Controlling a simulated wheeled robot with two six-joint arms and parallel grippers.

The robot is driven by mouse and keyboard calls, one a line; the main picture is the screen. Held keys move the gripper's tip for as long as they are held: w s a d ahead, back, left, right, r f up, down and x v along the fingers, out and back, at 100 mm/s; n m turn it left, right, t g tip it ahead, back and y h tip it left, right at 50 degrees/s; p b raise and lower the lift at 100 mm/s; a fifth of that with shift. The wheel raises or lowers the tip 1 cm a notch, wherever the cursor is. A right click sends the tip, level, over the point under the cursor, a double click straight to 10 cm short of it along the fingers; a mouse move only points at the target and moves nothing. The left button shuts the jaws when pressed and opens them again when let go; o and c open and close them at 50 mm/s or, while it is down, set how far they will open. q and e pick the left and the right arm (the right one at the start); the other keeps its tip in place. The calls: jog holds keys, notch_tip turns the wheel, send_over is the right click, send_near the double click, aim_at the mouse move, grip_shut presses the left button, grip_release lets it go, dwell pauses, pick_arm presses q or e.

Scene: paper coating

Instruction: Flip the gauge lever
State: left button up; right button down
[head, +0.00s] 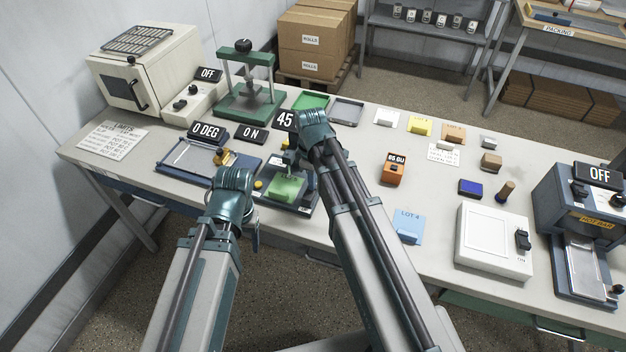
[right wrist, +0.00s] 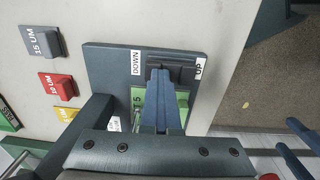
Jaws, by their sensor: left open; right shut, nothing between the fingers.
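The gauge (head: 285,201) is a dark device near the front table edge, under my right arm, with a green block (head: 286,188) on it. In the right wrist view its base (right wrist: 105,75) carries DOWN and UP labels at opposite ends of a dark lever block (right wrist: 178,65). My right gripper (right wrist: 159,74) is shut and empty, with its tips at the lever block; I cannot tell whether they touch. The fingers partly cover the green block below. My left gripper (head: 238,182) is open near the front edge, left of the gauge; its fingers are largely hidden by the wrist.
A blue plate device (head: 185,157) lies left of the gauge, with a green press (head: 250,95) behind it. Colored blocks (right wrist: 62,87) stand beside the gauge in the right wrist view. An orange meter (head: 393,170) and a blue LOT 4 pad (head: 408,226) lie to the right.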

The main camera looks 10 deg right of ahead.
aim_at(310, 192)
jog(key=shift+s+a, duration=0.45)
jog(key=shift+s, duration=0.2)
jog(key=shift+w+r, duration=0.1)
jog(key=shift+r+p, duration=0.75)
jog(key=shift+p, duration=0.15)
notch_tip(310, 192, up, 12)
jog(key=p, duration=1.2)
jog(key=shift+r, duration=0.2)
